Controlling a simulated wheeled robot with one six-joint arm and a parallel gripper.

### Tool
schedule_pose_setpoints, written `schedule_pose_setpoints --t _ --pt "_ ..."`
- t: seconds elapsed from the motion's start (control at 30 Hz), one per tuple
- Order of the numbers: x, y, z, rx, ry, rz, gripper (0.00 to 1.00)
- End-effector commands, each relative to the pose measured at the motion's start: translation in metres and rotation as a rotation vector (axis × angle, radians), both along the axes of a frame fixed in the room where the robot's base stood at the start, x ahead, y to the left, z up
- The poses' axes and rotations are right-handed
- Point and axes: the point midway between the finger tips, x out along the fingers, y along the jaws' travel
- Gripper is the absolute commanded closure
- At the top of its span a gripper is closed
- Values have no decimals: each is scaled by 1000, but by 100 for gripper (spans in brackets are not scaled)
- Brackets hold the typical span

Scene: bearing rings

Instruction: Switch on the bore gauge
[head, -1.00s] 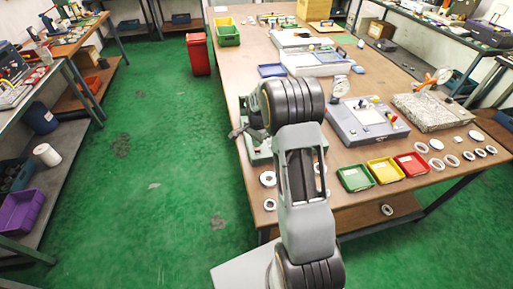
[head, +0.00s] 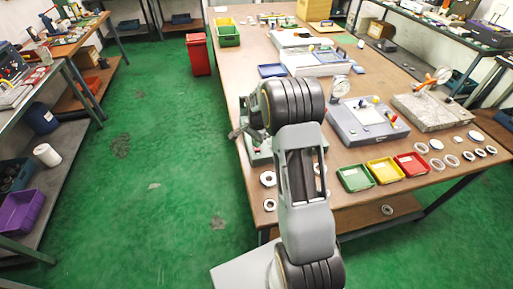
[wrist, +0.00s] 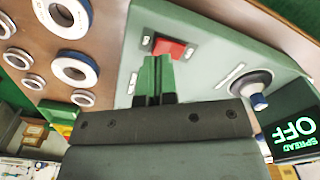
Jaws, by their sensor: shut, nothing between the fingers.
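In the wrist view my gripper (wrist: 153,78) is shut and empty, its green fingers close together. The fingertips are just beside a red rocker switch (wrist: 170,48) on a pale grey-green device (wrist: 205,65); I cannot tell whether they touch it. The device has a dark round knob with a blue end (wrist: 252,88) and a black display (wrist: 295,130) showing "SPREAD OFF" in green, upside down. In the head view the device (head: 257,156) stands at the table's left edge, largely hidden behind my arm. My gripper cannot be made out there.
Several metal rings (wrist: 74,68) lie on the brown table beside the device. In the head view, green (head: 355,178), yellow (head: 385,171) and red (head: 411,164) trays line the table's front. A grey instrument box (head: 368,122) stands behind them. The green floor on the left is open.

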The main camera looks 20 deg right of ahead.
Motion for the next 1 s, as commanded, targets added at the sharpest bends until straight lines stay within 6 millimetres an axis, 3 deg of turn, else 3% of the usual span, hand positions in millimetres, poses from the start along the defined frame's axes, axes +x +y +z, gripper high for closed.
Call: schedule_pose_setpoints --t 1.0 --pt "0 0 -6 0 0 0 100"
